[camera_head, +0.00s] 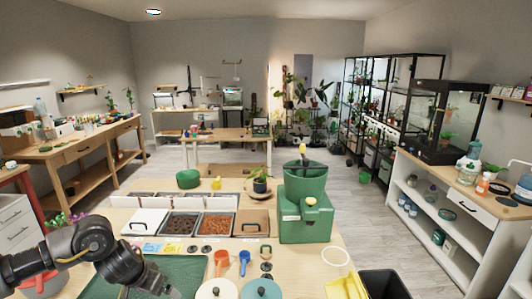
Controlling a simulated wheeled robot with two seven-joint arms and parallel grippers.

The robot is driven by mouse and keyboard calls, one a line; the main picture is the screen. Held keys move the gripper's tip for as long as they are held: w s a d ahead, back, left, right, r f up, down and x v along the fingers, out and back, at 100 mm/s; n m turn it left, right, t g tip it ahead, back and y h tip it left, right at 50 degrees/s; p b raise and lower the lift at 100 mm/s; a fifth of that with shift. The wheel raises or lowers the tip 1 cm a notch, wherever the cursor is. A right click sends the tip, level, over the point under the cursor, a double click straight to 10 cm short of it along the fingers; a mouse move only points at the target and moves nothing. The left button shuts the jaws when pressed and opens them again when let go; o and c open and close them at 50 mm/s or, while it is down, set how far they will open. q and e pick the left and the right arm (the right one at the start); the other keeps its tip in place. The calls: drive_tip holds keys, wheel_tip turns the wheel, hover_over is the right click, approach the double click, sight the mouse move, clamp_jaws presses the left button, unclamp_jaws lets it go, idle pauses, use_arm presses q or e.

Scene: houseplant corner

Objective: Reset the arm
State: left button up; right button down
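My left arm comes in from the lower left. My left gripper (160,285) hangs low over the dark green mat (197,272) on the front table. Its fingers are small and dark at the bottom of the picture, and I cannot tell whether they are open or shut. I see nothing clearly held in it. My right arm and gripper do not show.
Trays of soil and bark (216,224) lie behind the mat. An orange scoop (221,260) and a blue scoop (244,257) lie right of it. A green machine (306,200) stands farther right. A black bin (383,283) and a white shelf unit (424,203) are at right.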

use_arm(q)
drive_tip(key=s+d+f+m+t+h, duration=0.25)
drive_tip(key=s+d, duration=0.25)
drive_tip(key=d, duration=0.7)
drive_tip(key=s+d+f+m+t+h, duration=0.1)
drive_tip(key=s+d+f+m+h, duration=0.3)
drive_tip(key=d, duration=0.7)
drive_tip(key=s+a+f+n+g+y, duration=0.2)
drive_tip(key=s+a+f+n+y, duration=0.15)
drive_tip(key=s+a, duration=0.65)
drive_tip(key=s+a+f+n+g+y, duration=0.3)
drive_tip(key=s+a, duration=0.4)
drive_tip(key=s, duration=0.8)
wheel_tip(320, 180, down, 29)
drive_tip(key=y+b, duration=0.1)
drive_tip(key=b, duration=0.4)
drive_tip(key=s+a+f+g+b, duration=0.1)
drive_tip(key=s+f+b, duration=0.1)
drive_tip(key=s+f, duration=0.6)
drive_tip(key=s+a+f+g+b, duration=0.1)
drive_tip(key=s+a+f+b, duration=0.1)
drive_tip(key=s+f, duration=0.7)
wheel_tip(320, 180, down, 5)
drive_tip(key=shift+s+f+n+b, duration=0.2)
drive_tip(key=shift+s+n+b, duration=0.1)
drive_tip(key=shift+b, duration=0.2)
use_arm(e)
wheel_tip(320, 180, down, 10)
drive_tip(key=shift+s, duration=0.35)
